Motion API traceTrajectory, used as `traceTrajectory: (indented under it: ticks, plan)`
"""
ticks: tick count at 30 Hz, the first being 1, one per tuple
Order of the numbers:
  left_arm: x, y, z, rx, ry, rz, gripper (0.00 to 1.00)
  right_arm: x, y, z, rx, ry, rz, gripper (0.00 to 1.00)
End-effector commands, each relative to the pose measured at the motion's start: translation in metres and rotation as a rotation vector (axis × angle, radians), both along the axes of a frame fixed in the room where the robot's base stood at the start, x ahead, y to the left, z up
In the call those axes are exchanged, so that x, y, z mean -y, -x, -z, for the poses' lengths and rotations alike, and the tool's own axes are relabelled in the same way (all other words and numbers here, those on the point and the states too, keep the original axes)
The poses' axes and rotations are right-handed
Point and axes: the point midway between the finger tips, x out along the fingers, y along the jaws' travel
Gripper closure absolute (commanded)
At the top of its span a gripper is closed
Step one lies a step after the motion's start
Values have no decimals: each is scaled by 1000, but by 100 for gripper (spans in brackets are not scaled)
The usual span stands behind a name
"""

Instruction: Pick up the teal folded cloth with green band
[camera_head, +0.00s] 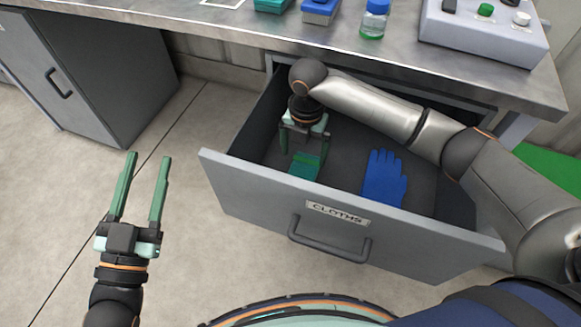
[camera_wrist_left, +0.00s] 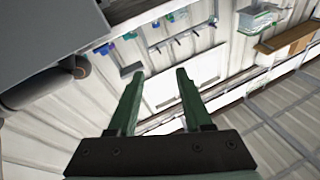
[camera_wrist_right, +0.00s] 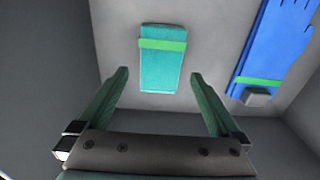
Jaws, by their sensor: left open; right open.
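The teal folded cloth with a green band (camera_head: 305,165) lies flat on the floor of the open drawer labelled CLOTHS (camera_head: 338,213). It also shows in the right wrist view (camera_wrist_right: 161,68), ahead of the fingertips and between their lines. My right gripper (camera_head: 305,162) is inside the drawer, pointing down over the cloth, open and empty. In the right wrist view there is a gap between its fingers (camera_wrist_right: 157,78) and the cloth. My left gripper (camera_head: 142,157) is open and empty, left of the drawer over the floor.
A blue glove (camera_head: 384,177) lies in the drawer right of the cloth; the right wrist view shows a green band on it (camera_wrist_right: 258,82). The worktop (camera_head: 260,38) overhangs the drawer's back. A bottle (camera_head: 374,20) and a button box (camera_head: 484,32) stand on it. A grey cabinet (camera_head: 90,75) stands left.

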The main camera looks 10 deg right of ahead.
Motion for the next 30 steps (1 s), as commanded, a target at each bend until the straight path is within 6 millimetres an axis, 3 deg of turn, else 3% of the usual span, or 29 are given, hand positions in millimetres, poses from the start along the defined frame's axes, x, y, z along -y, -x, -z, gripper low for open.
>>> traceTrajectory:
  ticks: [16,24,30]
  plan:
    - [5,18,-53,239,-2,38,50,0,1,30,-1,0,0,0]
    - [11,49,-99,475,-4,84,50,-1,4,52,-1,0,0,0]
    - [14,65,-112,575,-1,111,50,-1,4,73,0,1,2,0]
